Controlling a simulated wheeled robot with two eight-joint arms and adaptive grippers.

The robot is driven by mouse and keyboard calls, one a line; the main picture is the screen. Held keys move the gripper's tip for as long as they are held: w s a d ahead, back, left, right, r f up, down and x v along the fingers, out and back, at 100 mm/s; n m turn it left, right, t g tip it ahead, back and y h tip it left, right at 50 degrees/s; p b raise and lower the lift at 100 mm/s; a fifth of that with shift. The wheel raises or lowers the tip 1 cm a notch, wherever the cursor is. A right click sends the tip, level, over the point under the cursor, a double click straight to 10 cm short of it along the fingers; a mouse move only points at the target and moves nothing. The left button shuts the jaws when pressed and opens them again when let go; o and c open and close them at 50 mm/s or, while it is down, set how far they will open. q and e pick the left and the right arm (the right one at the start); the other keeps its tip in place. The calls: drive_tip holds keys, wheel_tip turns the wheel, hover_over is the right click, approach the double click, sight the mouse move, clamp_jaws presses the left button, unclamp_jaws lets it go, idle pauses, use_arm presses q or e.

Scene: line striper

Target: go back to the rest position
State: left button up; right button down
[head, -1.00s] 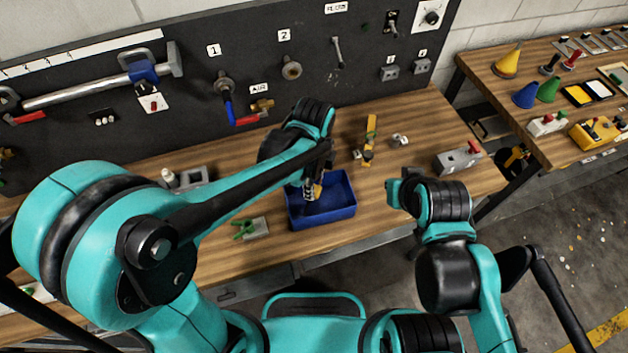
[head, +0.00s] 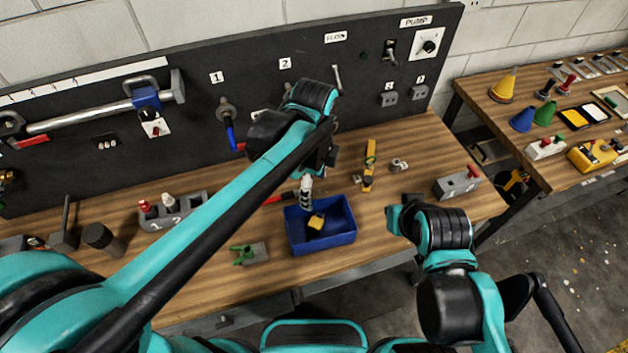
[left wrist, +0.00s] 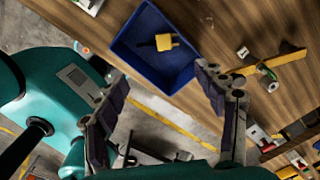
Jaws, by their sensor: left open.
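My left gripper (head: 306,188) hangs above the back left part of the blue bin (head: 347,239) in the head view, partly hidden by my arm. In the left wrist view its two fingers (left wrist: 160,85) are spread with nothing between them. A yellow item with a dark stem (left wrist: 165,42) lies in the blue bin, apart from the fingers; it also shows in the head view (head: 316,222). My right gripper (head: 394,217) is over the bench's front edge, right of the bin; its fingers are too hidden to judge.
A green item on a grey block (head: 252,252) lies left of the bin. A yellow level-like tool (head: 369,165) and a grey box with a red knob (head: 457,182) stand right. The black panel (head: 300,60) rises behind. A second bench is at far right.

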use_arm(q)
drive_tip(key=shift+r, duration=0.95)
drive_tip(key=s+a+f+n+t+b, duration=0.3)
drive_tip(key=a+f+n, duration=0.2)
drive_tip(key=a+n, duration=0.4)
drive_tip(key=s+a+f+n+t+b, duration=0.3)
drive_tip(key=a+n, duration=0.6)
drive_tip(key=n, duration=0.4)
drive_tip(key=shift+f+t+b, duration=0.6)
drive_tip(key=shift+f, duration=0.3)
drive_tip(key=shift+s+a, duration=0.1)
